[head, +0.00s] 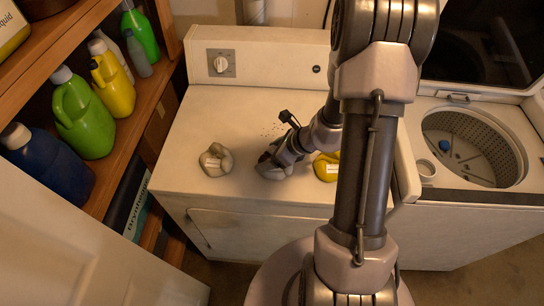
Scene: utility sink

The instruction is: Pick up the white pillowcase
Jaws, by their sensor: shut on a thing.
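Two pale, crumpled lumps of cloth lie on the white top of the left machine. One pale bundle (215,160) lies by itself on the left. The other, taken to be the white pillowcase (272,171), is under my gripper (270,160) to its right. My gripper points down and left and is shut on this bundle. The jaws and much of the cloth hide each other, and both lumps look greyish in the dim light. I cannot tell whether the held cloth is clear of the surface.
A yellow item (326,166) with a white label sits right of my gripper, partly hidden by my arm. An open top-loading washer (470,145) with a blue item in its drum stands right. Shelves (140,105) with several bottles stand left. The machine top's front left is clear.

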